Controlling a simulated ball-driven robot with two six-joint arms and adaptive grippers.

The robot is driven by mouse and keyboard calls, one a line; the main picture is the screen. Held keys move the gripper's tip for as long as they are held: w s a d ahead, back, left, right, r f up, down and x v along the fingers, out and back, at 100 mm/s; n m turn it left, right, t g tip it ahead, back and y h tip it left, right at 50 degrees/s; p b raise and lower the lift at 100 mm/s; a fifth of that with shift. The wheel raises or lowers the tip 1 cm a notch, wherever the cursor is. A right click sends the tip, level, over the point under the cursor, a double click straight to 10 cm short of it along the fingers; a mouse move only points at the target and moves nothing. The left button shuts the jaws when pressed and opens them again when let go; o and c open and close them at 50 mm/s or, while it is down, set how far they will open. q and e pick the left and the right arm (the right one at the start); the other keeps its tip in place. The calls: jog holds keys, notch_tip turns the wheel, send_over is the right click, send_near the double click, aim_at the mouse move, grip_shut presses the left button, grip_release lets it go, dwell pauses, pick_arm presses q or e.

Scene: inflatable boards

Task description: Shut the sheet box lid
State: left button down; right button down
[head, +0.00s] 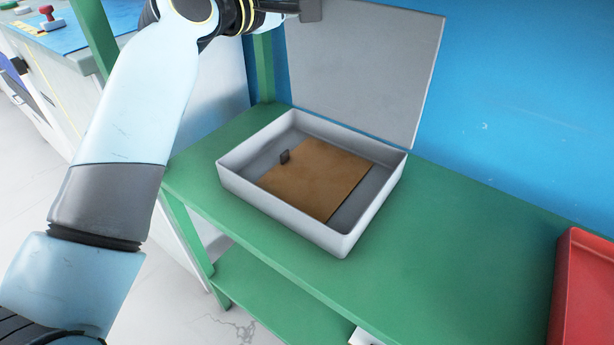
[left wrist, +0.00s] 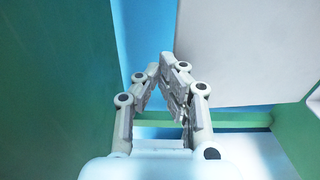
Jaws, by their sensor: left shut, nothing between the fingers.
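The sheet box (head: 350,243) is a shallow light-grey tray on the green shelf. Its flat grey lid (head: 370,70) stands open, raised steeply along the box's back edge, its top near the picture's upper edge. A brown sheet (head: 318,178) with a small dark tab lies inside the box. My left arm reaches up to the lid's upper left corner. In the left wrist view, my left gripper (left wrist: 170,62) is shut and empty, its fingertips close to the left edge of the lid (left wrist: 240,60). I cannot tell whether they touch. My right gripper is not in view.
The green shelf top (head: 440,240) is clear between the box and a red bin (head: 585,290) at the right. A green post (head: 263,70) rises behind the box at left. A blue wall (head: 520,90) stands behind. A blue-topped bench (head: 60,38) is at upper left.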

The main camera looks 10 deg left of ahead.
pick_arm(q)
jog(key=shift+s+f, duration=0.15)
jog(key=shift+f, duration=0.15)
jog(key=p+v, duration=0.2)
jog(key=v, duration=0.3)
jog(key=shift+s+a, duration=0.2)
jog(key=shift+s, duration=0.05)
dwell(0.4)
jog(key=shift+s+a+f, duration=0.3)
jog(key=shift+s+f, duration=0.05)
jog(key=shift+s, duration=0.4)
jog(key=shift+s+a+f, duration=0.35)
jog(key=shift+s+f, duration=0.05)
jog(key=shift+s, duration=0.35)
jog(key=shift+s+a+f, duration=0.3)
jog(key=shift+s+f, duration=0.05)
jog(key=shift+s, duration=0.45)
jog(key=shift+f, duration=0.1)
jog(key=shift+s+a+f+b, duration=0.25)
jog(key=shift+s+f+b, duration=0.2)
jog(key=shift+s+f, duration=0.15)
jog(key=shift+s+a+f+b, duration=0.25)
jog(key=shift+s+f+b, duration=0.25)
jog(key=shift+s, duration=0.1)
jog(key=shift+s+a+f+b, duration=0.25)
jog(key=shift+s+f+b, duration=0.2)
jog(key=shift+s+f, duration=0.15)
jog(key=shift+s, duration=0.1)
